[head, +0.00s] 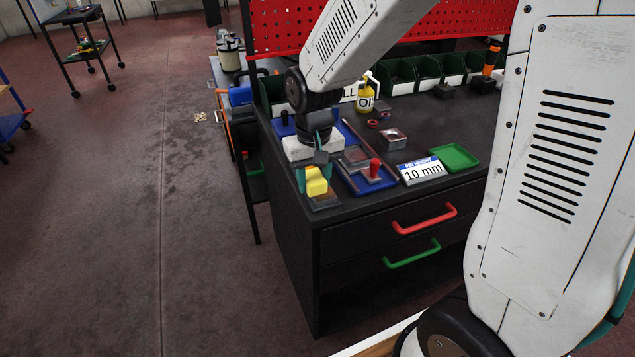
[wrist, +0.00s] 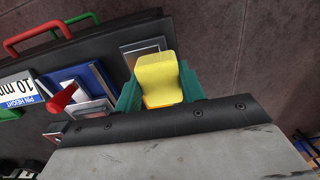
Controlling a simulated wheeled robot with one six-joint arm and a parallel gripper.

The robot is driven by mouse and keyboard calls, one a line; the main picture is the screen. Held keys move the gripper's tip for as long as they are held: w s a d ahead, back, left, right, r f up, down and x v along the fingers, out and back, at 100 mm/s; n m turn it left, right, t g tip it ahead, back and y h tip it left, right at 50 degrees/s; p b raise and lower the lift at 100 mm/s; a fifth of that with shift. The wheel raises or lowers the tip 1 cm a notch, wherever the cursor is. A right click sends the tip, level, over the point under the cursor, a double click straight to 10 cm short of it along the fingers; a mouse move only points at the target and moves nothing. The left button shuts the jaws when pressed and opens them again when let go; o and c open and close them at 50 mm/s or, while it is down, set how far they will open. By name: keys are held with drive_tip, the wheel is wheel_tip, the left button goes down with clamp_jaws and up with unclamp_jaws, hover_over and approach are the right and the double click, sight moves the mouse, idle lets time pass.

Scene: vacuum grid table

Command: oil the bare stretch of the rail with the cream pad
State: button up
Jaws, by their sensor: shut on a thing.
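My gripper (head: 314,182) has teal fingers shut on a yellow block (head: 316,181), near the front left corner of the dark bench. In the wrist view the yellow block (wrist: 160,75) sits between the fingers, with an orange lower edge. I cannot tell whether its working face is a cream pad. A flat grey-brown plate (head: 326,201) lies just below the block; whether they touch is unclear. I cannot make out the rail or its bare stretch for certain; my arm hides part of the bench top.
Beyond are a "10 mm" sign (head: 422,171), a green tray (head: 455,157) and a yellow oil can (head: 364,101). Green bins and a red pegboard (head: 280,28) stand behind.

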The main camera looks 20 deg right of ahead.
sight(315, 177)
drive_tip(key=shift+r, duration=3.1)
